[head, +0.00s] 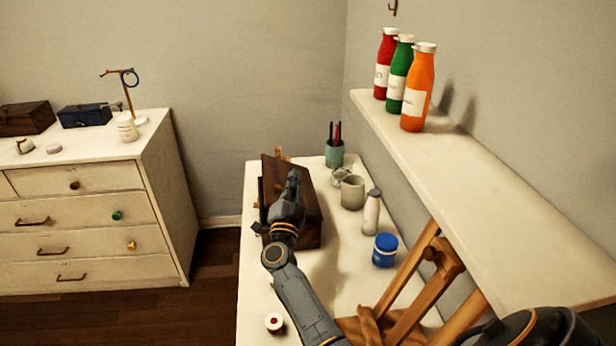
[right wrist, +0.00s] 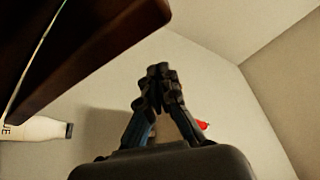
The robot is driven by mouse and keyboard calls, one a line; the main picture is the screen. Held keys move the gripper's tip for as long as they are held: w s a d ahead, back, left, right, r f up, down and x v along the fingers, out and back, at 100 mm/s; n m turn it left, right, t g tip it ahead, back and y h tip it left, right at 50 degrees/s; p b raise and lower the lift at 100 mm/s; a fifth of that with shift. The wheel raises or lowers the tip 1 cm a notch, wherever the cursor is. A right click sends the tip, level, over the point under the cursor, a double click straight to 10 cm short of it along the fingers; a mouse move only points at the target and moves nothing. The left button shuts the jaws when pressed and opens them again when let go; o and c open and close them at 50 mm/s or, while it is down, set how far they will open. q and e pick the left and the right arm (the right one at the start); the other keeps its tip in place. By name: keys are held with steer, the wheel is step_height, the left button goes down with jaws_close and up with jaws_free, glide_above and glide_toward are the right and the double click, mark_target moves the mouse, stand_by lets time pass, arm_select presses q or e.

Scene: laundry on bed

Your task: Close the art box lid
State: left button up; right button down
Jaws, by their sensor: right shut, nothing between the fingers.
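The art box (head: 312,232) is dark brown wood and stands on the white table. A dark panel (head: 267,172), apparently its lid, stands raised at its left side; my arm hides much of the box and the exact lid angle. My right gripper (head: 292,178) is over the box, its fingers together and empty. In the right wrist view the shut fingertips (right wrist: 160,72) point up the picture, and a dark wooden panel (right wrist: 95,50) fills the upper left, apart from them in the picture. I cannot tell whether the gripper touches the lid. My left gripper is not in view.
Right of the box stand a grey mug (head: 352,192), a pale bottle (head: 371,212), a blue jar (head: 385,250) and a pencil cup (head: 335,154). A shelf (head: 480,190) with three bottles overhangs the right side. An easel (head: 415,290) stands at front right.

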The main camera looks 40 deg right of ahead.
mark_target(275, 200)
steer(key=a+f+n+t, duration=0.1)
steer(key=n, duration=0.1)
steer(key=w+a+f+n+t+y+b, duration=0.1)
steer(key=a+f+n, duration=0.1)
steer(key=n, duration=0.1)
steer(key=w+a+f+n+t+y+b, duration=0.1)
steer(key=f+n, duration=0.1)
steer(key=shift+w+a, duration=0.15)
steer(key=shift+a, duration=0.1)
steer(key=shift+w+a+f+n+t+y+b, duration=0.1)
steer(key=shift+a+f+n+t+y+b, duration=0.25)
steer(key=shift+n, duration=0.3)
steer(key=shift+w+a+f+n+t+y+b, duration=0.1)
steer(key=shift+w+f+n+y, duration=0.1)
steer(key=shift+f+n, duration=0.35)
steer(key=shift+w+a+f+n+t+y+b, duration=0.15)
steer(key=shift+a+f+n+y+b, duration=0.1)
steer(key=shift+n, duration=0.55)
steer(key=shift+s, duration=0.1)
